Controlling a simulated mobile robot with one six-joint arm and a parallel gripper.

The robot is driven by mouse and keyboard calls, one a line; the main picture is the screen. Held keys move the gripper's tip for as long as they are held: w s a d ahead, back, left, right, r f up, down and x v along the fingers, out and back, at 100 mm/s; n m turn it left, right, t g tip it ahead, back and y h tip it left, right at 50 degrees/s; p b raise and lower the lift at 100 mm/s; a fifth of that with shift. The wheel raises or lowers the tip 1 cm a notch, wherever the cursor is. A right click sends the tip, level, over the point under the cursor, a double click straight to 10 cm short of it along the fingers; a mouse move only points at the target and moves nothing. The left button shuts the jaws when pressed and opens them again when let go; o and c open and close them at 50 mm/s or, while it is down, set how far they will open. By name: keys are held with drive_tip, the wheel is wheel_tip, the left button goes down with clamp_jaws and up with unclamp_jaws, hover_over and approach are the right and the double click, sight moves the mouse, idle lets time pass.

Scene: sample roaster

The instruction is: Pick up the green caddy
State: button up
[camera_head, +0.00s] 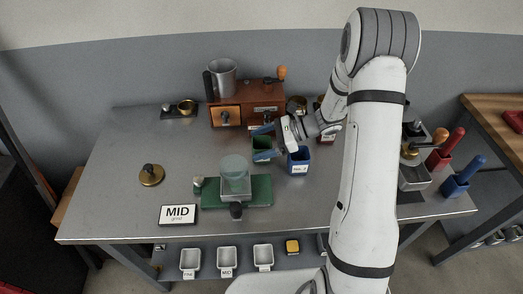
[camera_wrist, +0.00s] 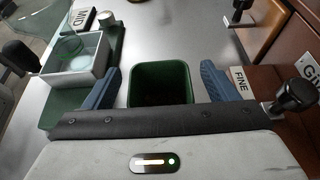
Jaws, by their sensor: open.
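The green caddy (camera_head: 264,153) stands upright on the grey table, in front of the wooden grinder. In the wrist view the green caddy (camera_wrist: 160,70) is an open-topped square bin with a dark inside. My gripper (camera_head: 262,143) is at the caddy, with its blue fingers apart. In the wrist view my gripper (camera_wrist: 158,82) has one finger on each side of the caddy, with visible gaps. The caddy's lower part is hidden by the gripper body.
A blue caddy (camera_head: 299,163) stands just right of the green one. The wooden grinder (camera_head: 248,112) is close behind. The table's left part is mostly clear.

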drive_tip(key=shift+x, duration=0.8)
drive_tip(key=shift+c, duration=0.2)
drive_tip(key=c, duration=1.1)
